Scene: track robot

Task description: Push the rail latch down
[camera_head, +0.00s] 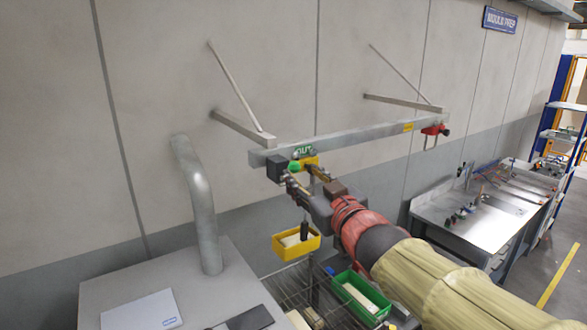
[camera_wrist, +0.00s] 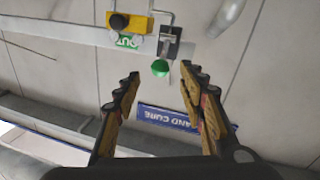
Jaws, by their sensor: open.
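The rail (camera_head: 360,137) is a grey bar on wall brackets. At its near left end is a black block (camera_head: 276,168) with a green ball knob (camera_head: 294,167), which looks like the rail latch. In the wrist view the green knob (camera_wrist: 160,68) is on a short stem from the dark block (camera_wrist: 169,42). My gripper (camera_head: 305,178) is open and empty at the rail's left end. In the wrist view its fingertips (camera_wrist: 160,80) are on either side of the knob, with gaps between. Contact cannot be told.
A yellow carrier (camera_wrist: 127,27) is on the rail beside the latch. A yellow bin (camera_head: 296,244) hangs below the rail. A red piece (camera_head: 433,132) is at the rail's far end. A grey pipe (camera_head: 200,205) rises at left. A green bin (camera_head: 358,295) sits under my arm.

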